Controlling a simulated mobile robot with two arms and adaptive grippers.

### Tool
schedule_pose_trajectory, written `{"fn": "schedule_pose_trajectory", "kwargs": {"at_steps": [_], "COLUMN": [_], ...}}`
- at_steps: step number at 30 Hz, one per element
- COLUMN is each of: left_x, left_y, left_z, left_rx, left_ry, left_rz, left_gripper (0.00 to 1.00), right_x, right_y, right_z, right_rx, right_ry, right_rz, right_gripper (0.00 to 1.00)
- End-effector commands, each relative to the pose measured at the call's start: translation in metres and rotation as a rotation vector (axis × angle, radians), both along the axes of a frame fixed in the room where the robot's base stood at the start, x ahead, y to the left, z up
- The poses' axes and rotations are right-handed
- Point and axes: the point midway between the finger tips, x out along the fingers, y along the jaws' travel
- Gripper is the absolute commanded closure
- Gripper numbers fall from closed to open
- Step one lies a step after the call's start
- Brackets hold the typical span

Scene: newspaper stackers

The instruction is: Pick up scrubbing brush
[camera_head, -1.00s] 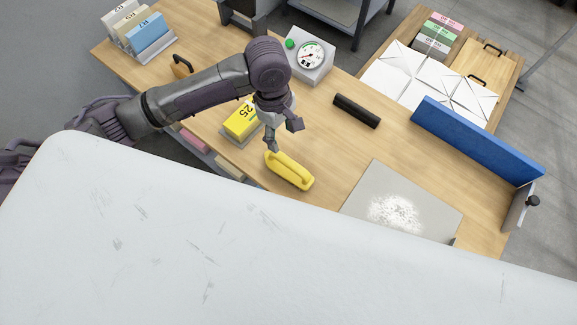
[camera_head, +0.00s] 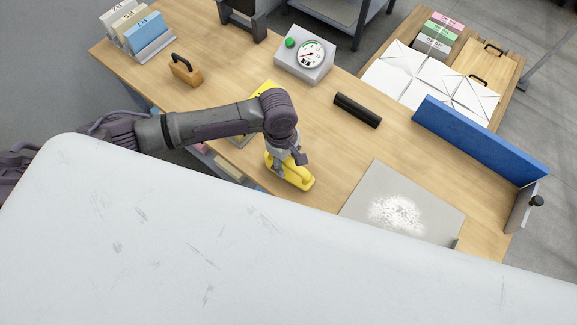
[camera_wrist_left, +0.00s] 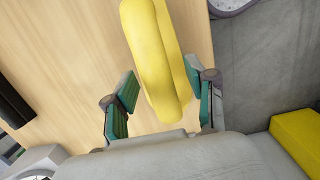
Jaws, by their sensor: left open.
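The yellow scrubbing brush (camera_head: 301,182) with its raised handle lies on the near edge of the wooden table (camera_head: 225,75). My left gripper (camera_head: 284,168) reaches down over it from above and hides part of it. In the left wrist view the brush (camera_wrist_left: 158,45) runs between the two green-padded fingers of my left gripper (camera_wrist_left: 163,88). The fingers are apart, one on each side of it, with a visible gap on the left. My right gripper is not in view.
A grey plate with white powder (camera_head: 370,185) lies to the right of the brush. A black bar (camera_head: 357,110), a dial scale (camera_head: 304,55) and a black-handled wooden block (camera_head: 186,69) stand farther back. A yellow pack (camera_head: 266,87) is partly behind my arm. A blue panel (camera_head: 475,140) stands at right.

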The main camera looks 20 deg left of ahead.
Motion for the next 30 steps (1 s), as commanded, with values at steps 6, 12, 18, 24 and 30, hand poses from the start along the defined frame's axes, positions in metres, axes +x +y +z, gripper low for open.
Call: {"fn": "schedule_pose_trajectory", "kwargs": {"at_steps": [6, 12, 18, 24, 30], "left_x": [0.0, 0.0, 0.0, 0.0, 0.0], "left_y": [0.0, 0.0, 0.0, 0.0, -0.001], "left_z": [0.0, 0.001, 0.001, 0.001, 0.013], "left_rx": [0.0, -0.001, -0.001, -0.001, -0.003], "left_ry": [0.0, 0.0, 0.0, -0.001, -0.001], "left_rz": [-0.001, 0.0, -0.001, -0.001, -0.001], "left_gripper": [0.52, 0.85, 1.0, 1.0, 1.0], "right_x": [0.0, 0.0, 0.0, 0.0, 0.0], "right_y": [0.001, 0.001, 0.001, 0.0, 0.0], "right_z": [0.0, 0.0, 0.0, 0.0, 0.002], "right_rx": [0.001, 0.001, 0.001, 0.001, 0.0], "right_ry": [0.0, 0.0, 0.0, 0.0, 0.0], "right_rz": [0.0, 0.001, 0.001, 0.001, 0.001], "right_gripper": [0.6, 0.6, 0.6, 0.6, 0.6]}}
